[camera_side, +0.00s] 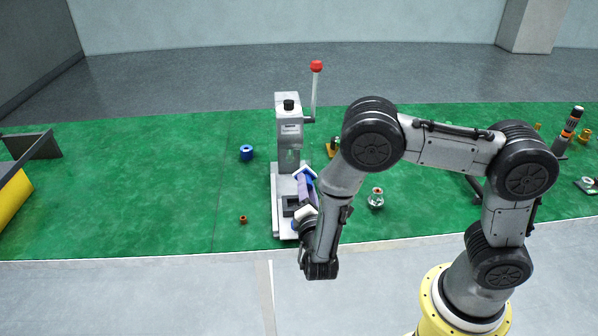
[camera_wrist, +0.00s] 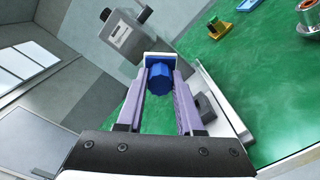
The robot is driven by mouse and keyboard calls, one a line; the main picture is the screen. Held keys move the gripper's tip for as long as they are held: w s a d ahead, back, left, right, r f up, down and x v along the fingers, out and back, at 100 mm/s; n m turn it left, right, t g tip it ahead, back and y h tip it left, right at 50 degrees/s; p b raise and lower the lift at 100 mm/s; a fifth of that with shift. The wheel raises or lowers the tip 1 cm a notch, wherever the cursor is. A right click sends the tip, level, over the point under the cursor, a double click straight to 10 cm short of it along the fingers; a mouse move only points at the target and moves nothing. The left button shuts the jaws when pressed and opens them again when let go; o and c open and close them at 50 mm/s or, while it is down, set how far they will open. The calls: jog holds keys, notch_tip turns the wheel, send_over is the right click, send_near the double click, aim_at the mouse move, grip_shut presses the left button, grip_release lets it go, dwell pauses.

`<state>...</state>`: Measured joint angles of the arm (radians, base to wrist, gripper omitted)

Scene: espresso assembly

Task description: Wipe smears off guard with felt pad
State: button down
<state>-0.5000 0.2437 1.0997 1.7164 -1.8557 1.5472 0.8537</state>
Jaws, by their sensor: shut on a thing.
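My gripper (camera_side: 305,188) has purple fingers and is shut on a blue piece, which I take to be the felt pad's holder (camera_wrist: 160,77). A pale flat edge (camera_wrist: 158,57) shows just beyond the blue piece in the wrist view. The gripper is low in front of the grey lever press (camera_side: 289,128), beside its lower column and above its base. The press head also shows in the wrist view (camera_wrist: 123,36). A guard is not clearly distinguishable on the press, and no smears can be made out. Contact between pad and press cannot be told.
The press has a red-knobbed lever (camera_side: 316,67) and a pale base plate (camera_side: 281,222). A blue ring (camera_side: 246,153) and a small brown part (camera_side: 243,219) lie left on the green mat (camera_side: 150,190). A metal part with a red centre (camera_side: 376,198) stands right.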

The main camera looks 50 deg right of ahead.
aim_at(296, 174)
jog(key=shift+w, duration=0.1)
jog(key=w, duration=0.7)
jog(key=shift+w, duration=0.3)
jog(key=shift+x, duration=0.85)
dwell(1.7)
jog(key=shift+s+d, duration=0.1)
jog(key=shift+d, duration=0.05)
jog(key=shift+s+d, duration=0.95)
jog(key=shift+s, duration=0.05)
jog(key=shift+s+d, duration=0.1)
